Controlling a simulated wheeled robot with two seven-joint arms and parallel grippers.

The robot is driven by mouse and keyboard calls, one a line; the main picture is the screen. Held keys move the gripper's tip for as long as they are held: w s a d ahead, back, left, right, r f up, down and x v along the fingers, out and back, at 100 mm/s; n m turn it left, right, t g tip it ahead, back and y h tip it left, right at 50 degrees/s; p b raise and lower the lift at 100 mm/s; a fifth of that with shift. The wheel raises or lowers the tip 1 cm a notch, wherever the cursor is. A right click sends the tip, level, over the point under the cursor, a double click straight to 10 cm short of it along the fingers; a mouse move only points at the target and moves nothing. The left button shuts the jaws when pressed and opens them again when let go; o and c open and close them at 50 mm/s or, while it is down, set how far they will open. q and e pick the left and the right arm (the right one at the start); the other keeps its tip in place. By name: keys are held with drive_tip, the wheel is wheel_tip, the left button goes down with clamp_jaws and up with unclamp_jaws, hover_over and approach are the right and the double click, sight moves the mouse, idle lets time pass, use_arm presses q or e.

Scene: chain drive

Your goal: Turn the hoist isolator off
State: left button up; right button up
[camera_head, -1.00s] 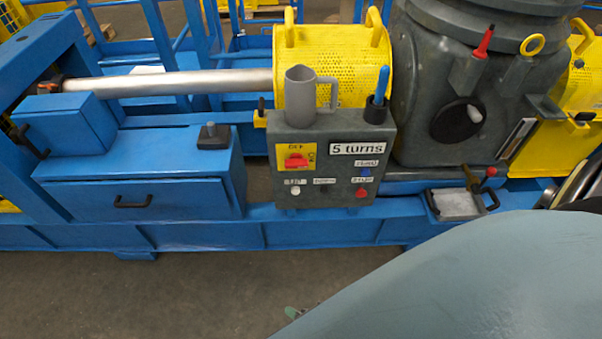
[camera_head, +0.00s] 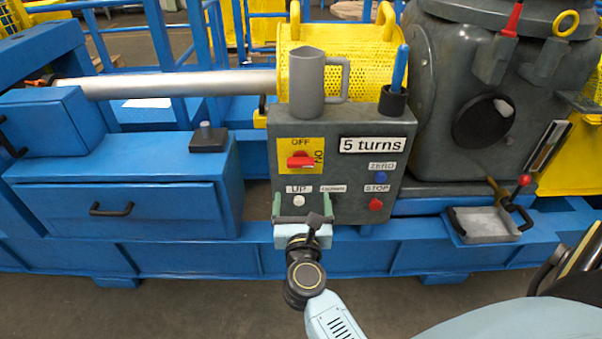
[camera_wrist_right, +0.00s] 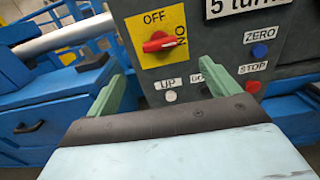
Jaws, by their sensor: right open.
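The hoist isolator (camera_head: 300,160) is a red rotary knob on a yellow plate, on the upper left of a dark grey control box (camera_head: 350,125). The plate reads OFF above the knob and ON to its right. The knob's bar lies roughly horizontal, toward ON; the wrist view also shows the knob (camera_wrist_right: 160,41). My right gripper (camera_head: 304,205) is open and empty, just below the knob, in front of the UP button's row. In the wrist view its green fingers (camera_wrist_right: 159,82) are spread, with the knob beyond and between them. My left gripper is out of view.
The box also carries a white UP button (camera_head: 299,200), a blue ZERO button (camera_head: 381,177) and a red STOP button (camera_head: 376,204). A grey mug (camera_head: 307,85) and a black holder (camera_head: 393,101) stand on top. A blue drawer cabinet (camera_head: 120,195) is to the left.

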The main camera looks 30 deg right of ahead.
sight(301, 166)
drive_tip(key=b+x, duration=0.1)
drive_tip(key=x, duration=1)
drive_tip(key=shift+a, duration=0.1)
drive_tip(key=shift+w+d, duration=0.2)
drive_tip(key=shift+w, duration=0.15)
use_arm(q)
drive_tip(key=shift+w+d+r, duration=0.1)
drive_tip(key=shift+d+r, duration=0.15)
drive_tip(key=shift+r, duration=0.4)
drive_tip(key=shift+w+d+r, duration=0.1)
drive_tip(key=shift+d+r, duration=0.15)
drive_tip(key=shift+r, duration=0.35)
use_arm(e)
drive_tip(key=c, duration=1)
